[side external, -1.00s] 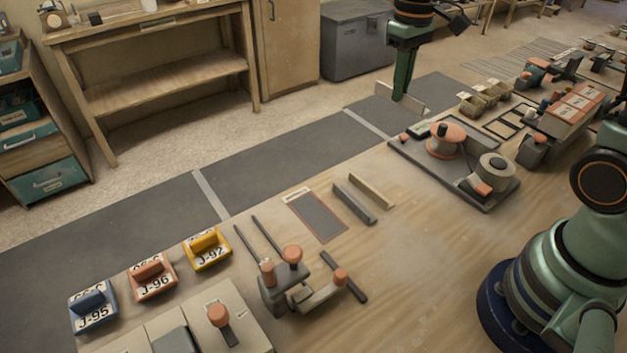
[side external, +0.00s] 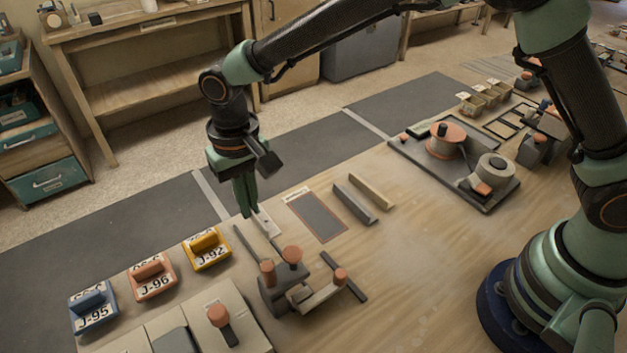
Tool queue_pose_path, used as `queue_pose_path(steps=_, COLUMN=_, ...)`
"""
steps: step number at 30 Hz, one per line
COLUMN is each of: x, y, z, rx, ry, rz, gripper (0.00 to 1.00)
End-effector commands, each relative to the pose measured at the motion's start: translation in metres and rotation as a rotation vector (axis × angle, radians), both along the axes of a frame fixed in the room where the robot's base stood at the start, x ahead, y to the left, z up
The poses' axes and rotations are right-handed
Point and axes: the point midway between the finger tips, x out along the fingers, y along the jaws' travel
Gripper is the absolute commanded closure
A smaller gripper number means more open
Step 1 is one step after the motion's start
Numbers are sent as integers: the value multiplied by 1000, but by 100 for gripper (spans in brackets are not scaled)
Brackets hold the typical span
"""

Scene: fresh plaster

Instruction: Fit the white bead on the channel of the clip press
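The white bead (side external: 266,224) is a short pale strip at the tips of my gripper (side external: 249,212). The gripper points down with its fingers close together and appears shut on the bead; the fingers hide part of it. The clip press (side external: 272,292) stands on the bench just below the bead in the picture. The bead appears over or beside the far ends of these rails. I cannot tell its height or whether it touches them. The channel itself is not clearly visible.
A framed grey panel (side external: 318,215) and two bars, one dark (side external: 354,204) and one tan (side external: 370,192), lie right of the press. Blue (side external: 92,307), orange (side external: 152,277) and yellow (side external: 207,249) tagged blocks stand left. A spool unit (side external: 455,165) is farther right. The front-right bench is clear.

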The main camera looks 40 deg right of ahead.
Motion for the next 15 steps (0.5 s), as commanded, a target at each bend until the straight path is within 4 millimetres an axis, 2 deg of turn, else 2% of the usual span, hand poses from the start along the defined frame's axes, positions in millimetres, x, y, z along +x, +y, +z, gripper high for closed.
queue_pose_path(steps=8, x=-2, y=5, z=-9, rx=0, ry=1, rz=-1, gripper=100)
queue_pose_path(steps=15, x=-3, y=4, z=-26, rx=-2, ry=2, rz=-1, gripper=100)
